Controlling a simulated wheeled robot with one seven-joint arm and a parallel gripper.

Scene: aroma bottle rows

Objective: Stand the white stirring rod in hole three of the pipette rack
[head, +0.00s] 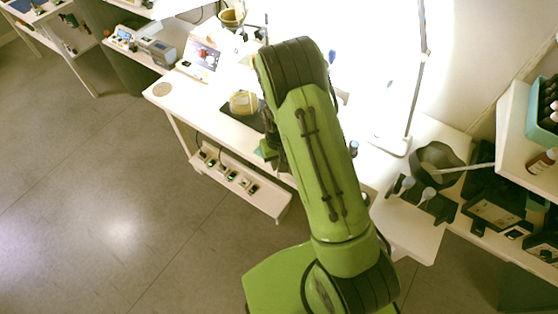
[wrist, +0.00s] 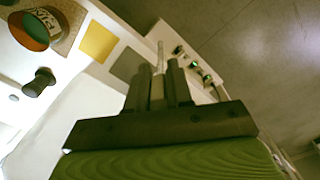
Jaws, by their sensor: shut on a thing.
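In the wrist view my gripper (wrist: 159,78) is shut on a thin pale rod, the white stirring rod (wrist: 160,52), whose end sticks out beyond the two dark fingers. In the head view my green arm hides the gripper and the rod. A dark rack (head: 421,197) with pale-topped upright items stands on the right part of the bench in the head view. It looks like the pipette rack, but I cannot make out its holes or their numbers. It is not clearly seen in the wrist view.
A dark bowl (head: 437,162) with a pale handle stands behind the rack. A lamp stand (head: 393,145) rises from the bench. The wrist view shows a yellow square (wrist: 98,42), a grey square (wrist: 128,64) and a dark knobbed item (wrist: 38,82). Floor (head: 100,210) is clear at left.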

